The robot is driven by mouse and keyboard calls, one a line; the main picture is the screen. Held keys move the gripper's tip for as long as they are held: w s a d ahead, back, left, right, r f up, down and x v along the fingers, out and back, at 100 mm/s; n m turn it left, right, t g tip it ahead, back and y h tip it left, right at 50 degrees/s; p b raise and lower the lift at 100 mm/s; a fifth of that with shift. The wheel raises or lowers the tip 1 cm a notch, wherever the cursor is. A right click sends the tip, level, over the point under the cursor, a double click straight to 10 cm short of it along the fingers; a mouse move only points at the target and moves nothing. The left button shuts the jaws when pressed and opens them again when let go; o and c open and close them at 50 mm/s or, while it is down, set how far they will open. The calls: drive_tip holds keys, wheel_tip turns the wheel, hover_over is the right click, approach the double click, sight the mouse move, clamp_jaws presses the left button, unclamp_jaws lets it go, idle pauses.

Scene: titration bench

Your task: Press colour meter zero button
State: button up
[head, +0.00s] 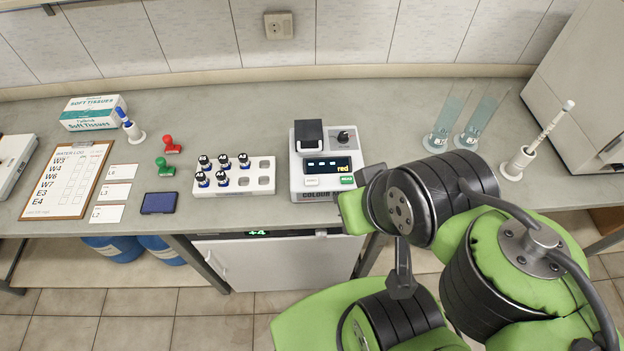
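The colour meter (299,165) is a white box in the middle of the bench, with a raised black lid and a dark display reading dashes and "red". On its front are a white button (312,182) and a green button (347,180). The white button's label is too small to read; the green one seems to say READ. My gripper end (356,208) is at the meter's front right corner, close to the green button and right of the white one. My wrist hides its fingertips, so I cannot tell whether it is open or shut or touches the meter.
A white rack (234,186) with several dark-capped vials stands left of the meter. Further left are a blue pad (159,203), stamps, label cards and a clipboard (67,180). Glass cylinders (440,137) and a pen-like probe in a holder (519,160) stand right.

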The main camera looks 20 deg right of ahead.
clamp_jaws()
drive_tip(key=shift+w, duration=0.1)
idle(1.2)
